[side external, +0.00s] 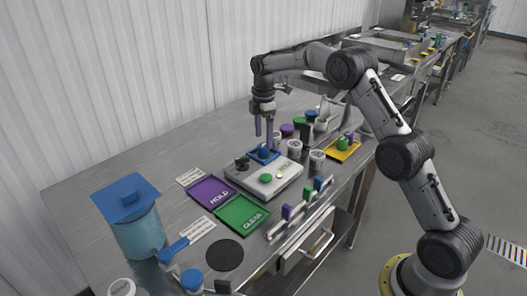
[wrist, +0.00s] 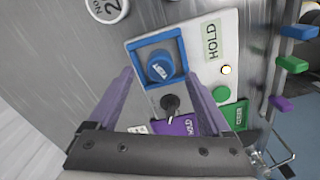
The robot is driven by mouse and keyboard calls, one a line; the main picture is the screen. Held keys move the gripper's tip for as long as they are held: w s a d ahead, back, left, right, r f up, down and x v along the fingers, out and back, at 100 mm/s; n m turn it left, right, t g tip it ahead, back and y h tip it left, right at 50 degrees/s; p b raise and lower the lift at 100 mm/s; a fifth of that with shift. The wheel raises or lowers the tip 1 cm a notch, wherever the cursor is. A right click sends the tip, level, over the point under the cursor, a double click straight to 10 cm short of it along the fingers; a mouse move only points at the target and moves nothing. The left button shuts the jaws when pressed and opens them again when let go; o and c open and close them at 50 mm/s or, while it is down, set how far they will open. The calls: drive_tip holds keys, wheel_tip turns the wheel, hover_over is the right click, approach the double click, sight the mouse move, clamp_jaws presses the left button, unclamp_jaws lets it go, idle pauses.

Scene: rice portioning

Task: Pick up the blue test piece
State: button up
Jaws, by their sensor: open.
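The blue test piece (wrist: 160,66) is a round blue knob-like piece with lettering on it. It sits inside a square blue frame (wrist: 135,48) on a pale grey panel box, and the piece also shows in the side view (side external: 264,150). My gripper (side external: 264,141) points down over the blue frame, with its two purple fingers apart.
The panel box (side external: 282,187) carries a black knob (wrist: 170,104), a green button (wrist: 221,93) and a lit lamp (wrist: 226,70). A purple HOLD tray (side external: 207,180) and green CLEAR tray (side external: 230,221) lie left of it. White tubs and a yellow tray (side external: 352,153) stand to the right.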

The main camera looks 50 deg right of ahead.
sight(264, 145)
drive_tip(key=shift+a+f, duration=0.1)
drive_tip(key=shift+f, duration=1.65)
clamp_jaws()
